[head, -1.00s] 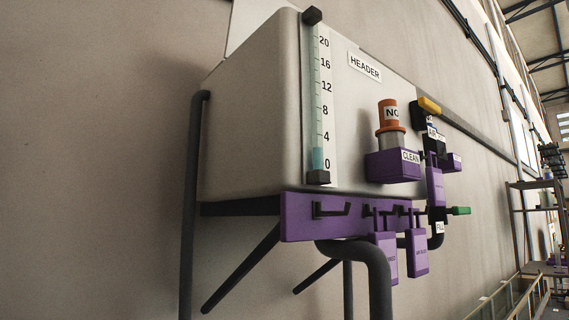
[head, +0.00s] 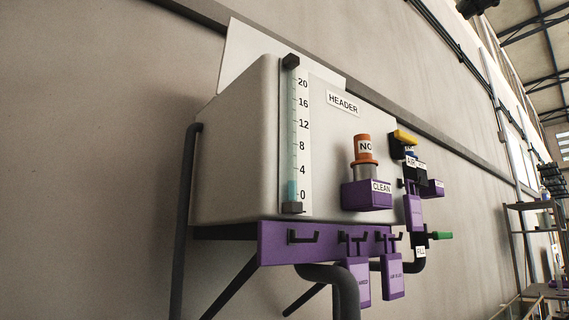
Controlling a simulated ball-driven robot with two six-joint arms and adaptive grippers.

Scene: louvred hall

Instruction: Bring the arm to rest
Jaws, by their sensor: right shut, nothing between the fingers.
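My right gripper (head: 468,11) shows as a small dark shape at the top edge, right of centre, mostly cut off by the frame. It is shut with nothing in it, high and apart from the header tank (head: 235,150). The grey tank is fixed to the wall, with a sight gauge (head: 292,140) whose pale blue level is near the bottom of its scale. My left gripper is not in view.
A purple hook rail (head: 275,243) under the tank carries purple tags (head: 392,278). An orange-capped cup sits in a purple holder (head: 366,196). Yellow (head: 405,138) and green (head: 442,235) handles stick out at right. A shelf rack (head: 535,205) stands far right.

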